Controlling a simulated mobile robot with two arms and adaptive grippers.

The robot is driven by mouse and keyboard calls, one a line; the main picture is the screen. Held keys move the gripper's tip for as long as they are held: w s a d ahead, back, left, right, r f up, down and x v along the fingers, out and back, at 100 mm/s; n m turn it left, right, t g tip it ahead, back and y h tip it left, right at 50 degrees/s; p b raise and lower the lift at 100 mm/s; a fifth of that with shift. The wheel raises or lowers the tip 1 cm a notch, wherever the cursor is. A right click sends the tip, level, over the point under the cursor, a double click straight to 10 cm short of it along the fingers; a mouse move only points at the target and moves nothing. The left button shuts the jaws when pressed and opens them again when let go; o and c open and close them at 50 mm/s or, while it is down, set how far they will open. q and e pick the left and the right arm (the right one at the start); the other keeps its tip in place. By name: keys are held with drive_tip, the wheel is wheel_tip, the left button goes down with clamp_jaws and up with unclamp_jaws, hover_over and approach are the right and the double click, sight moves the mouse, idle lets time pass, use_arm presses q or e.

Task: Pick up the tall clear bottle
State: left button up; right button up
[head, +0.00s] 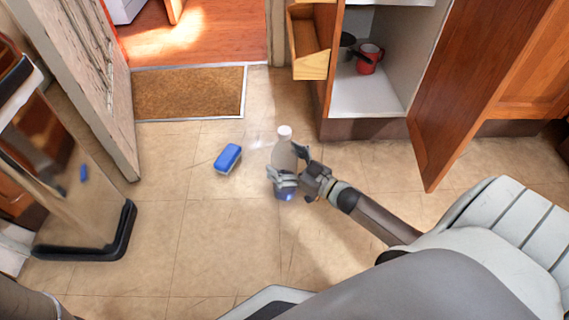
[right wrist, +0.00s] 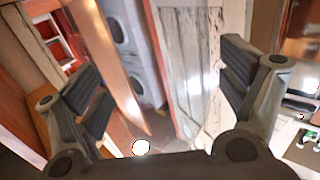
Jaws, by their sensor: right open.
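The tall clear bottle (head: 285,154) stands upright on the tiled floor, with a white cap and a blue lower part. My right gripper (head: 291,164) is open at the bottle, with one finger in front of its lower half and the other by its right side. I cannot tell whether the fingers touch it. In the right wrist view the two fingers (right wrist: 160,75) are spread wide. A white round spot (right wrist: 140,147) shows low between them and may be the bottle's cap. My left gripper is not in view.
A blue sponge-like block (head: 228,158) lies on the floor left of the bottle. An open cupboard (head: 370,103) holding a red mug (head: 369,58) is behind, its door (head: 455,110) swung out on the right. A brown doormat (head: 190,92) lies by the doorway.

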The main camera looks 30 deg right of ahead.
drive_tip(key=c, duration=1.4)
drive_tip(key=shift+r, duration=0.1)
drive_tip(key=shift+r, duration=0.1)
